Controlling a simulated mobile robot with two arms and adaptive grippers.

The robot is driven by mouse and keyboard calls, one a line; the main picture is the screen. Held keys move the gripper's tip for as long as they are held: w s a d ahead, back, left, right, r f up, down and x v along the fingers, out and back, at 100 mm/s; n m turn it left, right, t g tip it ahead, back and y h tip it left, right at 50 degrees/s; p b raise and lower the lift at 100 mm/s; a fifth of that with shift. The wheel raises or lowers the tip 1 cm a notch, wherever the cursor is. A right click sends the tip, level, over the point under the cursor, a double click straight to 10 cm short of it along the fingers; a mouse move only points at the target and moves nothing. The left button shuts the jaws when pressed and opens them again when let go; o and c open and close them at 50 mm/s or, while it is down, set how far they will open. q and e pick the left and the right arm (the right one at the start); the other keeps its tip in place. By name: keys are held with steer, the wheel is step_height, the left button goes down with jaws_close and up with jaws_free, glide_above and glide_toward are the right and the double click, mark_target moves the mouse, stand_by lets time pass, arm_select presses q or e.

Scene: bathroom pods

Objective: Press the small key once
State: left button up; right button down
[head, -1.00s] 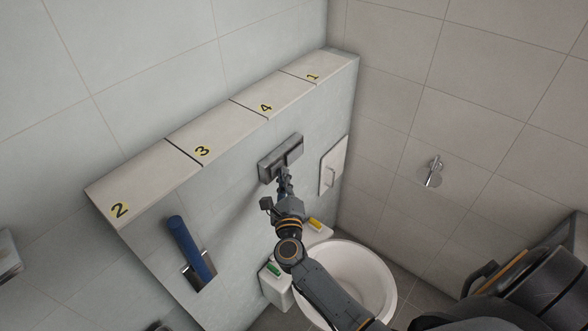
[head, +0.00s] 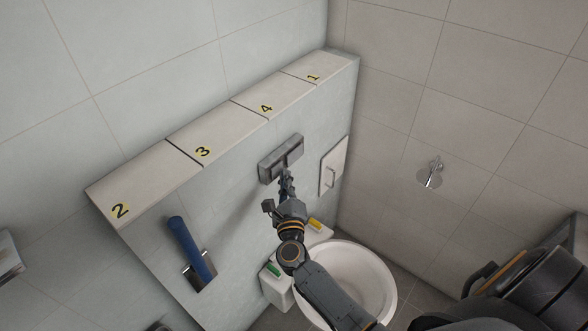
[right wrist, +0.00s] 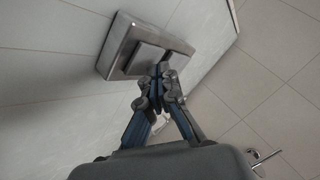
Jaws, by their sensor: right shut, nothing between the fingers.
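A grey metal flush plate (head: 267,172) is on the low wall below the ledge. In the right wrist view the plate (right wrist: 116,45) shows two keys side by side, a wider key (right wrist: 145,57) at left and a narrower, small key (right wrist: 179,60) at right. My right gripper (head: 286,174) is shut and empty, pointing at the plate. In the right wrist view its fingertips (right wrist: 161,70) overlap the area where the two keys meet and hide part of it. I cannot tell whether they touch. My left gripper is not in view.
A white toilet bowl (head: 385,285) stands below my right arm. A white panel with a handle (head: 334,166) is right of the plate, a blue cylinder (head: 190,247) in a holder left of it. The ledge (head: 215,133) above carries yellow number labels. A chrome fitting (head: 430,175) sits on the right wall.

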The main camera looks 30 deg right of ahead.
steer(key=shift+s+d, duration=0.15)
steer(key=shift+s, duration=0.2)
steer(key=s, duration=0.1)
steer(key=s+d, duration=0.1)
steer(key=s, duration=0.1)
steer(key=s+d, duration=0.1)
steer(key=shift+s+p, duration=0.3)
steer(key=shift+a, duration=0.1)
stand_by(0.7)
